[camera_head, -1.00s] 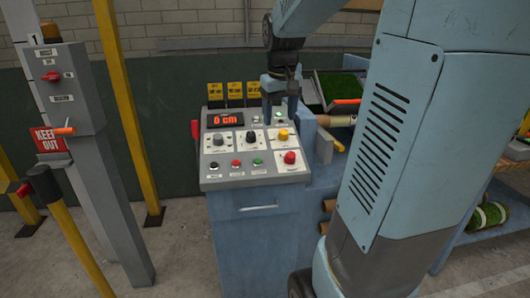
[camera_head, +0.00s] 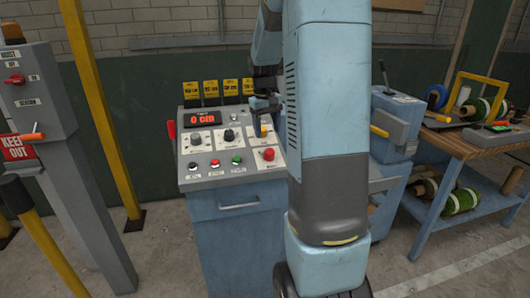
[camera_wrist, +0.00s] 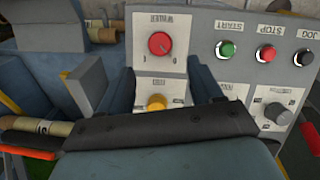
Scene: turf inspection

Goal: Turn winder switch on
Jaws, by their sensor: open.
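The control panel (camera_head: 205,178) has several knobs and buttons and a red display reading 0 CM. The winder switch (camera_wrist: 159,44) is a round red knob on a white plate with upside-down lettering in the wrist view; it also shows at the panel's right front in the head view (camera_head: 268,154). My gripper (camera_head: 265,107) is over the panel's right side, behind the red knob. In the wrist view my gripper (camera_wrist: 162,80) is open, its two dark blue fingers apart. A yellow knob (camera_wrist: 157,102) shows between them, partly hidden; the red knob lies beyond the fingertips.
Green, red and black buttons (camera_wrist: 265,53) and a grey knob (camera_wrist: 278,112) are close beside the red knob. Yellow tags (camera_head: 211,88) stand behind the panel. A grey post with a keep-out sign (camera_head: 16,147) is at left. A wooden workbench (camera_head: 460,145) with spools is at right.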

